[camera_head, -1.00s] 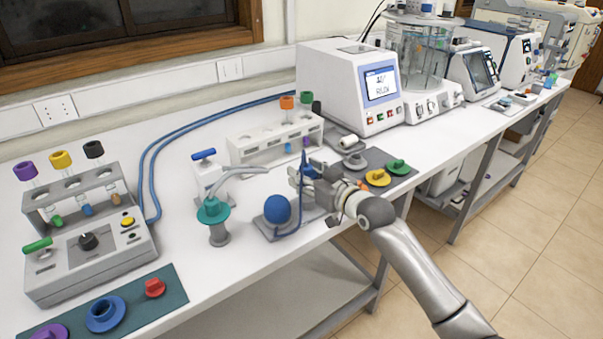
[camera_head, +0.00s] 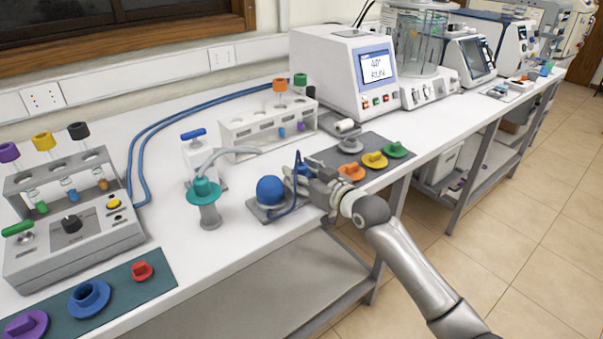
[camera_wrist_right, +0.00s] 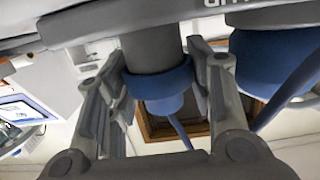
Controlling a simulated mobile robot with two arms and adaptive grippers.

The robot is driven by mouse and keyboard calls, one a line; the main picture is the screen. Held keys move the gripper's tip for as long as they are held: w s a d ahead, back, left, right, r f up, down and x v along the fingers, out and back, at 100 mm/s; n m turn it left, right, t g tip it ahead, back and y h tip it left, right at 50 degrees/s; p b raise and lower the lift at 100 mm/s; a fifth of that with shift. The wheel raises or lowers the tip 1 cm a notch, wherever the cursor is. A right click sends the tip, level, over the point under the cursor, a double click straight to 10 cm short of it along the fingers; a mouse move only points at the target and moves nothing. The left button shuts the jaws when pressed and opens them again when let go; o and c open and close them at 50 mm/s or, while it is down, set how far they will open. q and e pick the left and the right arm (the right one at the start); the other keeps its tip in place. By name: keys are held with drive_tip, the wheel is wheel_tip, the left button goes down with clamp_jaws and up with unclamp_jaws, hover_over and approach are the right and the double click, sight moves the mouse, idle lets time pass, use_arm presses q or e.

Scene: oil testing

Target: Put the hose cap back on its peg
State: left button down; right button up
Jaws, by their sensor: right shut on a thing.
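My right gripper (camera_head: 303,175) is shut on the small blue hose cap (camera_head: 303,169), just right of the blue ball-shaped part (camera_head: 270,189) on its grey base plate (camera_head: 255,212). A thin blue tether (camera_head: 297,190) runs from the cap down toward that base. In the right wrist view, the fingers (camera_wrist_right: 158,95) sit on both sides of the cap (camera_wrist_right: 160,85). A grey upright peg (camera_wrist_right: 150,45) meets the cap's rim there; how far the cap sits over it I cannot tell. In the head view the peg is hidden by the gripper. My left gripper is not in view.
A teal-capped grey post (camera_head: 207,205) stands left of the base. A mat (camera_head: 375,147) with orange, yellow and green caps lies to the right. A white tube rack (camera_head: 265,130) stands behind. The table's front edge runs below my right arm.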

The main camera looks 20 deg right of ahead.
drive_tip(key=shift+p, duration=0.55)
idle(0.9)
drive_tip(key=shift+f+b, duration=0.3)
drive_tip(key=shift+f, duration=0.2)
drive_tip(key=o, duration=0.7)
drive_tip(key=shift+c, duration=0.2)
drive_tip(key=shift+s, duration=0.1)
drive_tip(key=shift+s+d+r+p, duration=0.15)
drive_tip(key=shift+s+d+p, duration=0.1)
drive_tip(key=shift+s+p, duration=0.35)
drive_tip(key=shift+p+v, duration=1)
drive_tip(key=shift+v, duration=0.7)
drive_tip(key=f+p+v, duration=0.1)
drive_tip(key=p+v, duration=0.2)
drive_tip(key=v, duration=0.3)
drive_tip(key=shift+r, duration=0.45)
